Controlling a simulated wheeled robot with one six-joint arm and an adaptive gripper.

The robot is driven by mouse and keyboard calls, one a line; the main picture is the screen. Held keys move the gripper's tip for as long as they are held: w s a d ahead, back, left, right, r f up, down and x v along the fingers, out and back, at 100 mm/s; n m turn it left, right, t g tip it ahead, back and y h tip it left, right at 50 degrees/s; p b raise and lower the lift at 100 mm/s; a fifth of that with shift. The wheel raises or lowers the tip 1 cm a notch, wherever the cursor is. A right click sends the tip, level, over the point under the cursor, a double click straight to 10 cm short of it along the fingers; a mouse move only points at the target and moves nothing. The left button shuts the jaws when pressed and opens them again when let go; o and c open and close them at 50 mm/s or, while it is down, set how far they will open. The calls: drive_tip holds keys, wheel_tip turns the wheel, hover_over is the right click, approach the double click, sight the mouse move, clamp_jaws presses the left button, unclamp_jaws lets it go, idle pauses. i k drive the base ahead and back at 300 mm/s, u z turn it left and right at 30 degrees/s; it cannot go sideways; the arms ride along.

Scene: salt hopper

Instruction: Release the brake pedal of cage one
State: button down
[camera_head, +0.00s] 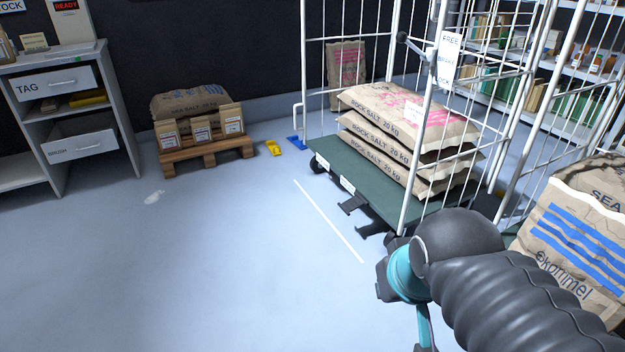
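A wire roll cage with white bars (407,185) and a green deck (335,160) stands right of centre. It holds a stack of rock salt sacks (380,150). Two dark pedal-like parts stick out low under its front edge, one further left (353,204) and one nearer the front corner (369,231). I cannot tell which is the brake pedal or whether it is pressed. Small white labels (348,185) sit on the deck edge, too small to read. My arm's teal wrist is just in front of the near corner. My gripper is not in view.
A second cage (512,190) and a sea salt sack (580,240) stand at the right. A pallet (205,155) with sacks, a yellow object (272,148) and a blue object (296,142) lie behind. A drawer cabinet (85,120) is left.

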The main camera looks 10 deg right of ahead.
sight(354, 202)
drive_tip(key=u, duration=0.25)
drive_tip(key=i, duration=1.4)
drive_tip(key=u, duration=0.3)
